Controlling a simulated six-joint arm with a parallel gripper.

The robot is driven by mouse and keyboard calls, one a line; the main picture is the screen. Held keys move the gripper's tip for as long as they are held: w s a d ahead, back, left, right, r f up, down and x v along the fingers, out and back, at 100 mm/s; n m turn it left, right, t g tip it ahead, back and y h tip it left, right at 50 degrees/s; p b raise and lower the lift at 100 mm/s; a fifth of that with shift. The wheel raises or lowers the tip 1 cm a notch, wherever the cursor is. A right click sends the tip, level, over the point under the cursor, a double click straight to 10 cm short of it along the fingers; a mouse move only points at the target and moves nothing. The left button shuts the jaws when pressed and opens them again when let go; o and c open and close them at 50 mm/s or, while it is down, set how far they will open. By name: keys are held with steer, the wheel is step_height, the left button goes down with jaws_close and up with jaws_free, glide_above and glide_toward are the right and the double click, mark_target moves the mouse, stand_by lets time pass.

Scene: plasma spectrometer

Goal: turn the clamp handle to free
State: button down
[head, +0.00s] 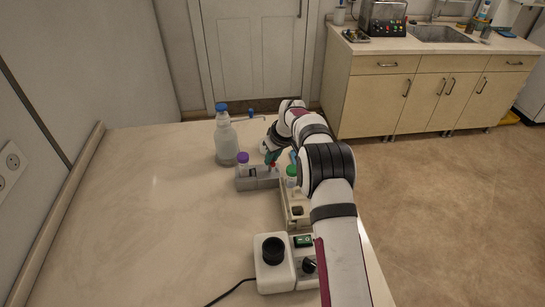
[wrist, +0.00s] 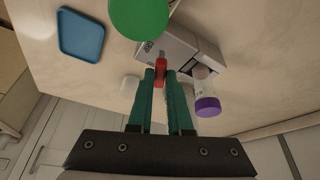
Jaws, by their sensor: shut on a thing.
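The clamp handle (wrist: 161,70) is a small red lever at the grey holder block (wrist: 178,48) in the wrist view. My gripper (wrist: 160,76) has its green fingers closed on the red handle, one on each side. In the head view my gripper (head: 271,157) reaches down to the right part of the grey block (head: 258,183), and a bit of red shows there. A purple-capped tube (head: 243,160) sits at the left of the block; it also shows in the wrist view (wrist: 206,98). The handle's pivot is mostly hidden.
A green-capped container (head: 291,172) stands close right of the block; its cap (wrist: 140,15) looms near my fingers. A blue-capped bottle (head: 225,137) stands behind. A blue tray (wrist: 81,35) lies nearby. A white device with a black knob (head: 273,252) is in front. The table's left side is clear.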

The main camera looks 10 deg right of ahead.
steer(key=m, duration=0.1)
steer(key=m+h, duration=0.1)
steer(key=m, duration=0.2)
steer(key=shift+a+m+t+h, duration=0.25)
steer(key=shift+m+t+h, duration=0.05)
steer(key=shift+m, duration=0.3)
steer(key=c, duration=0.8)
jaws_free()
steer(key=shift+c, duration=0.2)
steer(key=shift+s+r, duration=0.1)
steer(key=v, duration=1.5)
steer(key=shift+a+r, duration=0.2)
steer(key=shift+r, duration=0.1)
